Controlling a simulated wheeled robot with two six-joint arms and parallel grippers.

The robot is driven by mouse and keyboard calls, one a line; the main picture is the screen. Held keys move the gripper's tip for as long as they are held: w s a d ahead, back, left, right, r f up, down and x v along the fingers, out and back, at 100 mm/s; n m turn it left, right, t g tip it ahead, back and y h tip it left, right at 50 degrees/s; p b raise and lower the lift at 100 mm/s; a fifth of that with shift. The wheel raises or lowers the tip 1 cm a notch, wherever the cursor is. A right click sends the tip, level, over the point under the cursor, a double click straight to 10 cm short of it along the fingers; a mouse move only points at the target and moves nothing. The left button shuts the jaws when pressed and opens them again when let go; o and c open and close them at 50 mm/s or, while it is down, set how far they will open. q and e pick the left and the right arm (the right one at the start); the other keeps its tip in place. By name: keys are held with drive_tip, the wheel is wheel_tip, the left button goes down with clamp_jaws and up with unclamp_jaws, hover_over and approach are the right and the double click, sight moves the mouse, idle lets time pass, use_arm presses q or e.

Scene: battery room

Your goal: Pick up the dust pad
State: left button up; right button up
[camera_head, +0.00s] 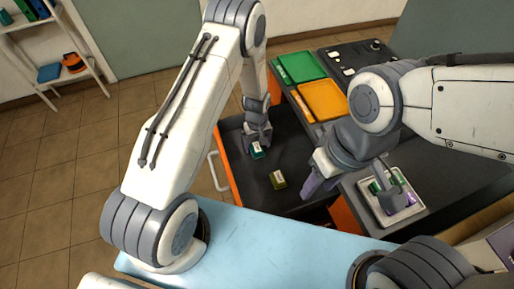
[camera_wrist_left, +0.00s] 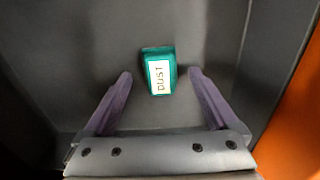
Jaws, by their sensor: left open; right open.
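The dust pad (camera_wrist_left: 159,77) is a small teal block with a white label reading DUST. It lies on the floor of an open dark drawer (camera_head: 240,180); in the head view the pad (camera_head: 258,151) shows just below my left gripper (camera_head: 258,141). In the left wrist view my left gripper (camera_wrist_left: 160,82) is open, its two purple fingers apart on either side of the pad, with gaps between them and it. My right gripper (camera_head: 312,186) is open near the drawer's right side, partly hidden by its own wrist.
An olive pad (camera_head: 278,180) with a label lies in the drawer nearer the front. A pale tray (camera_head: 418,206) with small coloured items stands at the right under my right arm. Green (camera_head: 300,66) and orange (camera_head: 322,100) trays lie on the worktop behind.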

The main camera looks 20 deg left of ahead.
sight(260, 148)
use_arm(q)
drive_tip(key=shift+f, duration=0.8)
drive_tip(key=c, duration=1.4)
drive_tip(key=shift+c, duration=0.2)
drive_tip(key=shift+r, duration=0.55)
drive_tip(key=r, duration=0.2)
drive_tip(key=d+r+b, duration=0.1)
drive_tip(key=shift+s+r, duration=0.25)
drive_tip(key=shift+r, duration=0.05)
drive_tip(key=s+d+r+b, duration=0.1)
drive_tip(key=s+d+r, duration=0.4)
drive_tip(key=d, duration=0.4)
drive_tip(key=shift+d+r+b, duration=0.2)
drive_tip(key=shift+r+b, duration=0.15)
drive_tip(key=shift+r, duration=0.3)
